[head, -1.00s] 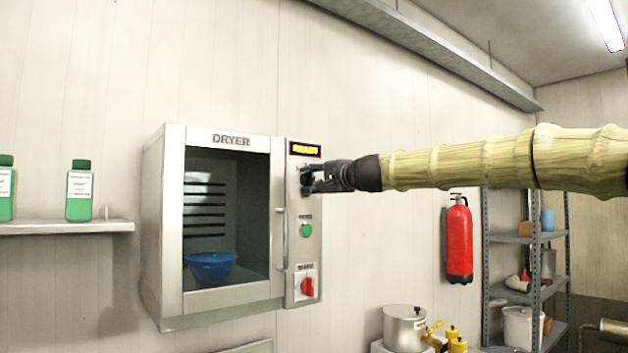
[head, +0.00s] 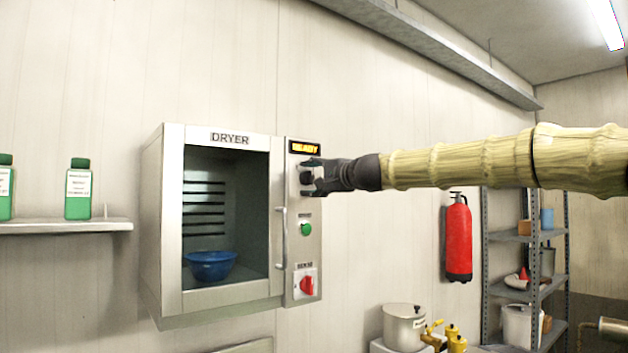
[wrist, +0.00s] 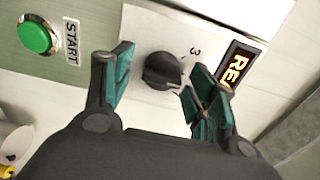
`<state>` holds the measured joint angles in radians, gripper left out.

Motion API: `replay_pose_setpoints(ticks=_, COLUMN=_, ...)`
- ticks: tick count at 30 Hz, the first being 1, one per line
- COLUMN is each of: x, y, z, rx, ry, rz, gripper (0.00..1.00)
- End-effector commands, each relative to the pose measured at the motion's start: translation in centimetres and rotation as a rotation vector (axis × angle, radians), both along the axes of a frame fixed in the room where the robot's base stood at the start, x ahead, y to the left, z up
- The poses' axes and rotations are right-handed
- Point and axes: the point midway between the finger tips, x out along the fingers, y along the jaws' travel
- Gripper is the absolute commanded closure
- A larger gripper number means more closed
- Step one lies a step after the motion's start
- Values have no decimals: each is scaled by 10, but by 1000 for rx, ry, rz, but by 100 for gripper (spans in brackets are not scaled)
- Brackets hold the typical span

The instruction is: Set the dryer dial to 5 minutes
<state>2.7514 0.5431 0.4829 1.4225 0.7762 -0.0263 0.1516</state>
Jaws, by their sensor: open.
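The dryer (head: 229,303) is a steel wall cabinet with a glass door and a control panel on its right side. Its black dial (wrist: 162,71) sits on a white plate in the wrist view, with a "3" printed beside it; other marks are hidden or unclear. My gripper (wrist: 160,88) is open, with its green-padded fingers on either side of the dial. The right finger looks close to the dial; I cannot tell whether it touches. In the head view my gripper (head: 312,178) is at the panel's upper part and covers part of the dial.
The lit display (head: 305,148) is above the dial. A green start button (head: 306,229) and a red switch (head: 307,285) are below it. A blue bowl (head: 210,266) is inside the dryer. A fire extinguisher (head: 458,238) hangs to the right.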

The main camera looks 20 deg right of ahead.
Motion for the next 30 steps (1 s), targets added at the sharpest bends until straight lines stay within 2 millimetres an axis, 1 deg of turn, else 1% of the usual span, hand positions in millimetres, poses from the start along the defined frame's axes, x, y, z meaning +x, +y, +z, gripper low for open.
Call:
replay_pose_setpoints(ticks=4, x=-2, y=-1, z=1, rx=0, ry=-1, rz=0, gripper=42)
replay_pose_setpoints(ticks=7, x=-9, y=-3, z=1, rx=0, ry=-1, rz=0, gripper=42)
replay_pose_setpoints(ticks=15, x=-42, y=-16, z=1, rx=2, ry=-2, rz=0, gripper=42)
replay_pose_setpoints(ticks=21, x=-61, y=-23, z=0, rx=0, ry=0, rz=1, gripper=42)
replay_pose_setpoints(ticks=25, x=-67, y=-26, z=0, rx=0, ry=-1, rz=0, gripper=42)
replay_pose_setpoints(ticks=30, x=-70, y=-27, z=-1, rx=0, ry=0, rz=0, gripper=42)
